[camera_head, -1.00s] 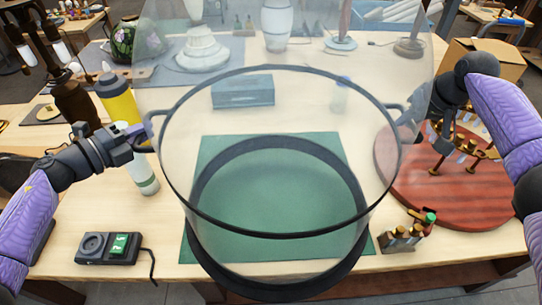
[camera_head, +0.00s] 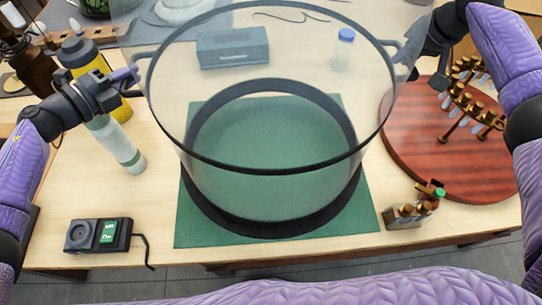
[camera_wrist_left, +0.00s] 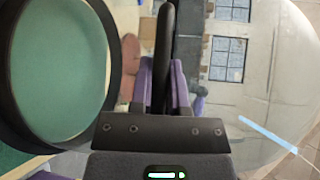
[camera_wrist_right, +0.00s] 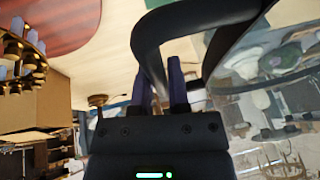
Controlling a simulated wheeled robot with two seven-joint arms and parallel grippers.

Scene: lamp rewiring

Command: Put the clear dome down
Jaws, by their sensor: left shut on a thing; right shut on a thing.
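The clear dome (camera_head: 300,188) has a thick black bottom ring, a thin black band higher up and a dark handle on each side. It is over the green mat (camera_head: 350,225), with its ring inside the mat's front edge. I cannot tell whether the ring touches the mat. My left gripper (camera_head: 132,75) is shut on the left handle, and the black handle bar (camera_wrist_left: 166,60) stands between its fingers in the left wrist view. My right gripper (camera_head: 410,62) is shut on the right handle (camera_wrist_right: 190,30), partly hidden in the head view.
A round red wooden board (camera_head: 415,145) with a brass fitting is at the right. A small block with brass parts (camera_head: 405,215) and a black device (camera_head: 98,235) lie near the front.

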